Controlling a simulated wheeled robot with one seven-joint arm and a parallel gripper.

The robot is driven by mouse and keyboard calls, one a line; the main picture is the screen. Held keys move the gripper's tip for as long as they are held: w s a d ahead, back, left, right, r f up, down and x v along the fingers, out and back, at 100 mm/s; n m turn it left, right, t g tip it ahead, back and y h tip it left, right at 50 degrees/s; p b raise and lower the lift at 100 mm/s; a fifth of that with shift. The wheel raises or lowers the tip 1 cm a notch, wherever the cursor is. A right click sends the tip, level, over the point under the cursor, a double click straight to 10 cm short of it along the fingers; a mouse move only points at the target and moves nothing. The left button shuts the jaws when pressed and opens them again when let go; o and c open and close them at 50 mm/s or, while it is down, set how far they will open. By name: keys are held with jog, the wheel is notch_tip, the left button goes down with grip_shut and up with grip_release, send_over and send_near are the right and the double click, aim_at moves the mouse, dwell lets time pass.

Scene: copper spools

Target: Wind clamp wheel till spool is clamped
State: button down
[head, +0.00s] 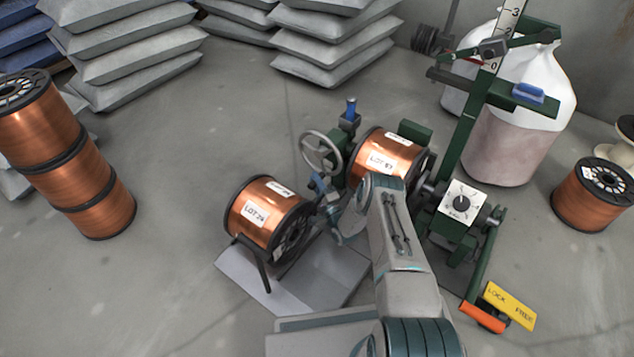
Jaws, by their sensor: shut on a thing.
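The clamp wheel (306,139), a grey spoked handwheel, stands on a green post with a blue-topped part. Just right of it, a copper spool labelled like "LOT 67" (372,145) sits in the green winding stand (462,140); my arm covers its lower right. My gripper (320,181) is at the lower rim of the wheel and is shut on it; the exact contact is small and partly hidden by my wrist. I cannot tell whether the clamp presses on the spool's near end.
Another copper spool, "LOT 24" (258,208), lies on a grey ramp (240,275) close to my wrist. A dial box (462,207), an orange-handled lever (482,317) and a yellow tag (508,306) are right of my arm. Stacked spools (85,185) stand left. Floor between is clear.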

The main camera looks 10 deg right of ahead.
jog(key=c, duration=1.2)
grip_release()
jog(key=p+v, duration=0.4)
jog(key=v, duration=1)
